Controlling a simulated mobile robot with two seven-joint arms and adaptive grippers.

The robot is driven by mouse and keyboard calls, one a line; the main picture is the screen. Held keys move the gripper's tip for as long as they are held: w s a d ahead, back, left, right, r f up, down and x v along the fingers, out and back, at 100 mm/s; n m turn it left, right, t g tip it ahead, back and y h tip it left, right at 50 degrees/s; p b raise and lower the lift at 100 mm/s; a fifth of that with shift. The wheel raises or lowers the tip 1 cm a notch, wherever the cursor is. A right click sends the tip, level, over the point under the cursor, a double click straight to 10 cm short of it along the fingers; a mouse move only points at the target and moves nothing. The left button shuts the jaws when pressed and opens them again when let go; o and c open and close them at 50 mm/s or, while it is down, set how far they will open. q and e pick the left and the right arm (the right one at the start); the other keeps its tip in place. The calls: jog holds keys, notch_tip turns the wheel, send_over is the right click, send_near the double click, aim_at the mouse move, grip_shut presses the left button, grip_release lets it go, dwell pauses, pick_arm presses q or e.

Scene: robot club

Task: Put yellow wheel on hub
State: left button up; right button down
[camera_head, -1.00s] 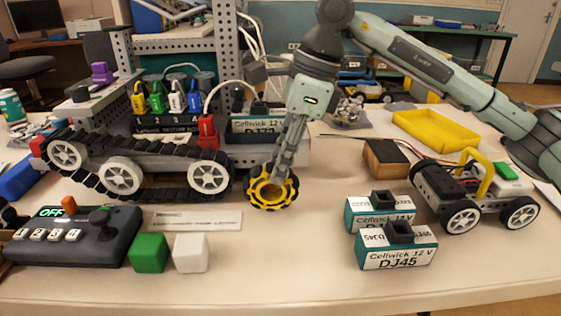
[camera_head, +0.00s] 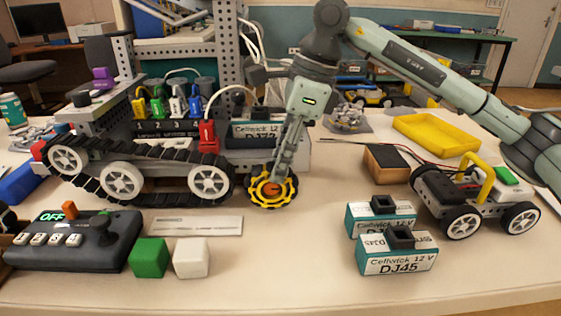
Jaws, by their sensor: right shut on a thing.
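The yellow wheel (camera_head: 257,200) has a dark, knobbly rim and stands upright at the right end of the tracked robot (camera_head: 122,180). An orange part (camera_head: 272,188) shows at its centre. My right gripper (camera_head: 278,178) comes down from above and is shut on the wheel, with its fingers over the upper part. The hub is not clearly visible, so I cannot tell whether the wheel sits around it or only in front of it. My left gripper is not in view.
Two teal battery boxes (camera_head: 398,262) stand at the front right. A small four-wheeled cart (camera_head: 470,205) is at the right, with a yellow tray (camera_head: 437,135) behind. A control box (camera_head: 75,255), green cube (camera_head: 149,257) and white cube (camera_head: 191,258) are front left. The front middle is clear.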

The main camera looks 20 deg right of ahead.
jog(key=shift+w+d, duration=0.2)
jog(key=shift+w, duration=0.55)
dwell(0.8)
jog(key=shift+w+d+r, duration=0.15)
jog(key=shift+w, duration=0.2)
jog(key=shift+w+d+r, duration=0.1)
jog(key=shift+w, duration=0.25)
dwell(0.3)
jog(key=shift+w, duration=0.2)
jog(key=c, duration=1.6)
grip_release()
jog(key=shift+f, duration=0.1)
jog(key=o, duration=0.4)
jog(key=shift+w+f, duration=0.1)
jog(key=shift+f, duration=0.05)
